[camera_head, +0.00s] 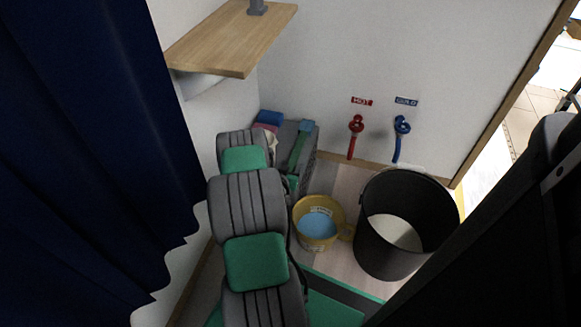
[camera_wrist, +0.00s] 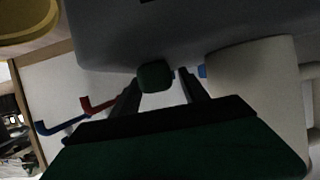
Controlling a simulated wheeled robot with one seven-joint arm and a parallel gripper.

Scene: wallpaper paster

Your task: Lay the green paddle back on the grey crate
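The green paddle (camera_head: 298,150) lies along the top of the grey crate (camera_head: 308,160) in the head view, with a blue-green far end. In the wrist view the grey surface across the top (camera_wrist: 200,30) looks like the crate. A small dark green block, probably an end of the paddle (camera_wrist: 155,76), shows between the fingers of my gripper (camera_wrist: 160,82). The fingers stand apart, with a gap at the right of the block. Contact at the left finger is unclear. In the head view my arm hides the gripper.
A blue item (camera_head: 269,117) and a pink item (camera_head: 265,128) sit left of the paddle. A white cylinder (camera_wrist: 255,80) is close on the right. A yellow bucket (camera_head: 318,222) and black bin (camera_head: 408,225) stand right of the crate. A wooden shelf (camera_head: 235,40) overhangs.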

